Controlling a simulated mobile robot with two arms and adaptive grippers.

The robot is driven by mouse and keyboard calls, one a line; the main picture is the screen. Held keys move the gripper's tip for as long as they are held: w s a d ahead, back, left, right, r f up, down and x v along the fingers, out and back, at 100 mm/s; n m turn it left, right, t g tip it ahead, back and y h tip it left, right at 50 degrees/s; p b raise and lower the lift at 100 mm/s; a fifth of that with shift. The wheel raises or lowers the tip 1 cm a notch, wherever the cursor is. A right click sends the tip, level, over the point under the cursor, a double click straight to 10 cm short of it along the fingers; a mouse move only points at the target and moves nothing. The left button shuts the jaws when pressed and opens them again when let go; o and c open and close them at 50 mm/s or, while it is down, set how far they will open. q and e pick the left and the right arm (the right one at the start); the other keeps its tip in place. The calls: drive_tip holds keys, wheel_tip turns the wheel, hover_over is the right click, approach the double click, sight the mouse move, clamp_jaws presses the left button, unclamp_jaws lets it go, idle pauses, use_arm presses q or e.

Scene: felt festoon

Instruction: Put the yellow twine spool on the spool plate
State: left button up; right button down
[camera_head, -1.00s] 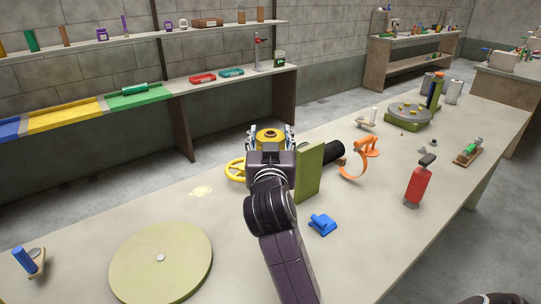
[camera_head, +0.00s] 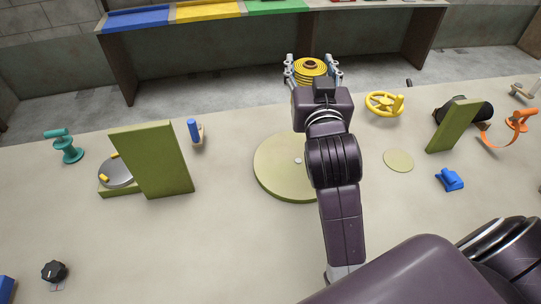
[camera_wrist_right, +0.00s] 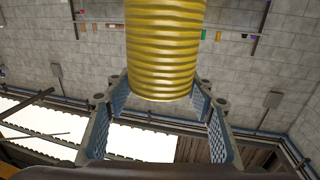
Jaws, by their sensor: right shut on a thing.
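The yellow twine spool (camera_head: 311,66) is a ribbed yellow cylinder with a dark centre in the head view. My right gripper (camera_head: 313,76) is shut on it, a finger on each side, and holds it up past the bench's far edge. In the right wrist view the spool (camera_wrist_right: 165,45) stands out beyond the finger pads. The large round olive disc with a small pale centre peg, seemingly the spool plate (camera_head: 278,170), lies on the bench nearer than the spool. My right forearm hides its right part. My left gripper is not in view.
A yellow handwheel (camera_head: 384,105) and a thin pale disc (camera_head: 398,160) lie right of my arm. An upright olive panel (camera_head: 152,160) and a blue-handled tool (camera_head: 194,132) stand to the left. The bench (camera_head: 225,250) is bare in front of the large disc.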

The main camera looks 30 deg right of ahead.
drive_tip(key=f, duration=0.1)
drive_tip(key=f+b, duration=0.2)
drive_tip(key=shift+a+f, duration=0.15)
drive_tip(key=shift+a, duration=0.1)
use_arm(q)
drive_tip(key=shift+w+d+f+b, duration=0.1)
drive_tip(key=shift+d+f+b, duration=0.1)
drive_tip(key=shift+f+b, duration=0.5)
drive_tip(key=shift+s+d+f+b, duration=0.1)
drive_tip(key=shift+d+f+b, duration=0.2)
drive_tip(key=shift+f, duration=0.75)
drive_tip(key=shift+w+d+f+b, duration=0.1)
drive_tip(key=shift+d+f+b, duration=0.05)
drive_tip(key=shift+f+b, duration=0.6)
use_arm(e)
wheel_tip(320, 180, down, 17)
drive_tip(key=shift+d+r, duration=0.15)
drive_tip(key=shift+r, duration=0.05)
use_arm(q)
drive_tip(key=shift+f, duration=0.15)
use_arm(e)
drive_tip(key=shift+f, duration=0.2)
drive_tip(key=c, duration=0.9)
unclamp_jaws()
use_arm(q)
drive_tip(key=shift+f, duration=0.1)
use_arm(e)
drive_tip(key=shift+r, duration=0.1)
